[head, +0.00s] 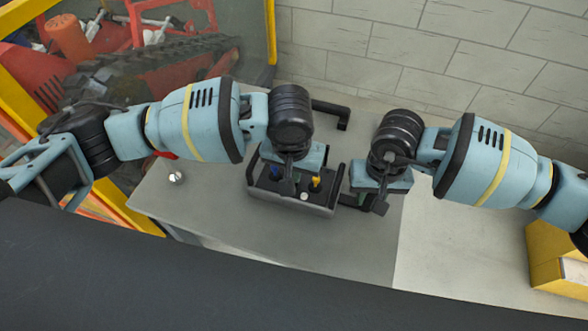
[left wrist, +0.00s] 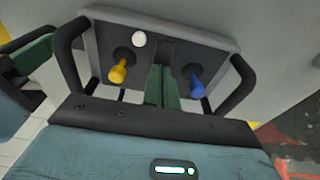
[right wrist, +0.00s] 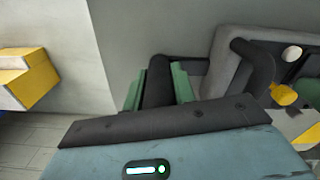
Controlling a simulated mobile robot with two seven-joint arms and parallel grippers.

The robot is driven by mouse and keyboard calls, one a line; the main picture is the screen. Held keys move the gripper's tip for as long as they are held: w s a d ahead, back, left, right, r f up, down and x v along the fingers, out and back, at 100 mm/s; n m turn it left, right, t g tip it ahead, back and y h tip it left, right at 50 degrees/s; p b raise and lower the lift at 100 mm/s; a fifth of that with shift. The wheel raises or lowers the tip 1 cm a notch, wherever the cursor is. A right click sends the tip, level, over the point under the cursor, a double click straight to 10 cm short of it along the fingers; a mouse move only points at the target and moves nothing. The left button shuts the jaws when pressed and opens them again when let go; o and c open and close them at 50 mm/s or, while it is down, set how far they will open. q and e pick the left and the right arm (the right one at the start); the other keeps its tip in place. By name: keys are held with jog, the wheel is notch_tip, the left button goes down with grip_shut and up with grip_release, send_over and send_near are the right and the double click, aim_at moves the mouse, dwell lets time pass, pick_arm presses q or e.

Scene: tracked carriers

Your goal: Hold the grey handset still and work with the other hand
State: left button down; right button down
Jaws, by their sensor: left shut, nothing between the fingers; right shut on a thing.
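The grey handset (head: 287,202) lies on the grey table, with black loop handles at its two ends. Its top carries a blue stick (left wrist: 196,88), a yellow stick (left wrist: 118,73) and a white round button (left wrist: 138,38). My left gripper (left wrist: 163,88) is shut and empty over the handset, between the two sticks. My right gripper (right wrist: 158,88) is shut on the handset's black handle (right wrist: 158,72), at the right end in the head view. The handset (right wrist: 226,58) also shows in the right wrist view. My arms partly hide it in the head view.
A small pale knob-like piece (head: 176,177) lies on the table (head: 225,215) at left. A black bracket (head: 343,118) stands behind the handset. A tracked machine (head: 150,65) is behind a yellow frame at left. A yellow box (head: 556,260) is at far right; a block wall closes the back.

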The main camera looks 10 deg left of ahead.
pick_arm(q)
jog(key=shift+s+f, duration=0.15)
jog(key=shift+s+a+r, duration=0.1)
jog(key=shift+s+r, duration=0.1)
jog(key=shift+s, duration=0.45)
notch_tip(320, 180, up, 14)
jog(key=w, duration=0.1)
jog(key=shift+w, duration=0.4)
dwell(0.3)
pick_arm(e)
jog(key=c, duration=1.1)
grip_release()
jog(key=shift+o, duration=0.2)
jog(key=shift+r, duration=0.1)
